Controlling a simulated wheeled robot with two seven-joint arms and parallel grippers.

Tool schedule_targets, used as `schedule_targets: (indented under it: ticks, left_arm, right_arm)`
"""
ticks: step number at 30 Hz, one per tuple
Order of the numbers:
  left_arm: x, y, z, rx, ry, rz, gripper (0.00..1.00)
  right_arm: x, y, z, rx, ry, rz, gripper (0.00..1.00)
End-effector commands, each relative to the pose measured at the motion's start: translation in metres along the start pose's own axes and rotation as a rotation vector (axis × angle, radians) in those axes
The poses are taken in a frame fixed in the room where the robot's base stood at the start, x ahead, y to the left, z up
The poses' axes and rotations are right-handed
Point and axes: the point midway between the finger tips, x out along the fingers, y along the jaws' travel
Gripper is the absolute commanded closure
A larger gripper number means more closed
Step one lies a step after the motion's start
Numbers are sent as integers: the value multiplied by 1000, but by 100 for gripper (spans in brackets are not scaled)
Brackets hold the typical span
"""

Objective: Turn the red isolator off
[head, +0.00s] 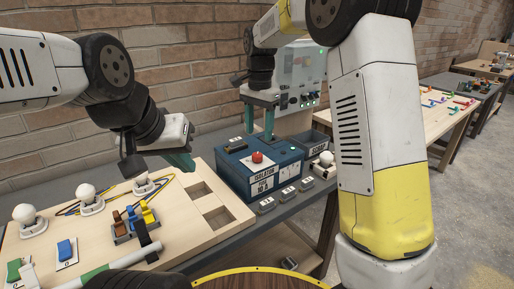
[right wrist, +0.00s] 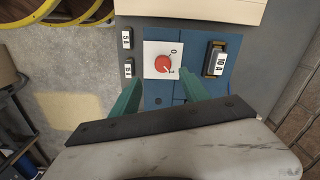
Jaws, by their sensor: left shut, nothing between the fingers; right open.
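The red isolator knob (head: 257,157) sits on top of a blue box (head: 288,168) labelled ISOLATOR and 10 A. In the right wrist view the round red knob (right wrist: 163,64) is on a white plate (right wrist: 150,49) marked 0 at the top and 1 at the lower right. Its pointer is too small to read surely. My right gripper (head: 260,133) is open above the box. Its teal fingers stand on either side of the knob in the right wrist view (right wrist: 161,78), apart from it. My left gripper (head: 184,163) is shut and empty above the wooden board.
A wooden board (head: 222,236) holds lamps, coloured levers and switches. A black 10 A block (right wrist: 215,59) sits beside the knob. Small labelled pieces (head: 266,206) lie before the box. A grey bin (head: 312,142) and a panel with knobs (head: 300,75) stand behind.

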Motion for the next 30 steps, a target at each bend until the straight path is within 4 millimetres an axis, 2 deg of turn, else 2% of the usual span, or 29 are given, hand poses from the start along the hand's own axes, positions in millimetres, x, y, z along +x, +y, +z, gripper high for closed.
schedule_targets:
  ticks: [5, 18, 22, 30]
  left_arm:
    - [0, 0, 0, 0, 0, 0, 100]
    - [0, 0, 0, 0, -1, 0, 100]
    - [0, 0, 0, 0, -1, 0, 100]
    - [0, 0, 0, 0, -1, 0, 100]
  right_arm:
    - [14, -8, 0, 21, 0, 20, 47]
    - [77, -6, 0, 20, -1, 19, 47]
    - [84, -6, 0, 20, 0, 18, 47]
    - [85, -6, 0, 20, 0, 17, 48]
